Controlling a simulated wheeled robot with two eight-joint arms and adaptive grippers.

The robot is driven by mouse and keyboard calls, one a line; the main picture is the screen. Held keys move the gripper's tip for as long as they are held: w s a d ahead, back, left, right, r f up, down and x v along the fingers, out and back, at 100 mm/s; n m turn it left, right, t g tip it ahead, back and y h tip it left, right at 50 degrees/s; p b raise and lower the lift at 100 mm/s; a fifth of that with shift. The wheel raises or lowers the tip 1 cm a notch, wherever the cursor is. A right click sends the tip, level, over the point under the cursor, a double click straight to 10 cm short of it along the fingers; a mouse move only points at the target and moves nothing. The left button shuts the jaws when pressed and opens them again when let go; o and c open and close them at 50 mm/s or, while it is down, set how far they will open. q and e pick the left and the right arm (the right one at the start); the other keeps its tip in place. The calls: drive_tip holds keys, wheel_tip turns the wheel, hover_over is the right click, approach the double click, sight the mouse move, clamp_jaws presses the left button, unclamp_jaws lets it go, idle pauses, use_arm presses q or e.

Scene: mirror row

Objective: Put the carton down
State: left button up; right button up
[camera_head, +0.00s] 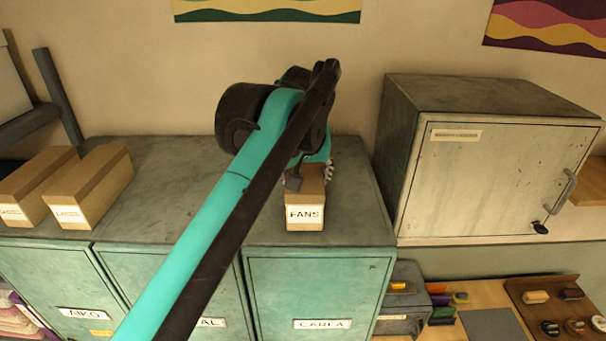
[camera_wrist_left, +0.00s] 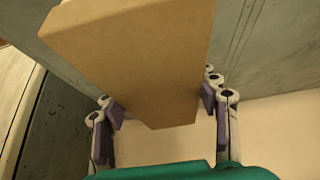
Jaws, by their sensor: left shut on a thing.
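A brown carton (camera_head: 305,214) with a white label reading FANS is at the top of the green cabinet labelled CARLA (camera_head: 318,285). My left gripper (camera_head: 308,176) comes at it from behind and above and is shut on it. The arm hides part of the gripper and the carton's upper left. In the left wrist view the carton (camera_wrist_left: 130,55) sits between the purple-padded fingers of the gripper (camera_wrist_left: 158,105). Whether the carton's underside touches the cabinet top or hangs just above it, I cannot tell. My right gripper is not in view.
Two more brown cartons stand at the left, one (camera_head: 92,187) beside another (camera_head: 35,185). The cabinet top (camera_head: 165,185) between them and the FANS carton is bare. A grey locker (camera_head: 495,180) with a handle stands close on the right. A wall is behind.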

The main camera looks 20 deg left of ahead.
use_arm(q)
drive_tip(key=shift+w+d, duration=0.15)
drive_tip(key=shift+d, duration=0.15)
drive_tip(key=o, duration=1.3)
drive_tip(key=shift+w+d+f, duration=0.15)
drive_tip(key=shift+d, duration=0.25)
drive_tip(key=shift+o, duration=0.2)
drive_tip(key=shift+a, duration=0.45)
drive_tip(key=shift+s+r, duration=0.2)
drive_tip(key=shift+d+r, duration=0.15)
drive_tip(key=shift+r, duration=0.05)
drive_tip(key=b+v, duration=0.2)
drive_tip(key=v, duration=0.8)
drive_tip(key=shift+s+d+r, duration=0.15)
drive_tip(key=shift+s+r, duration=0.05)
drive_tip(key=shift+s+d+r, duration=0.1)
drive_tip(key=shift+s+r, duration=0.1)
drive_tip(key=shift+r, duration=0.25)
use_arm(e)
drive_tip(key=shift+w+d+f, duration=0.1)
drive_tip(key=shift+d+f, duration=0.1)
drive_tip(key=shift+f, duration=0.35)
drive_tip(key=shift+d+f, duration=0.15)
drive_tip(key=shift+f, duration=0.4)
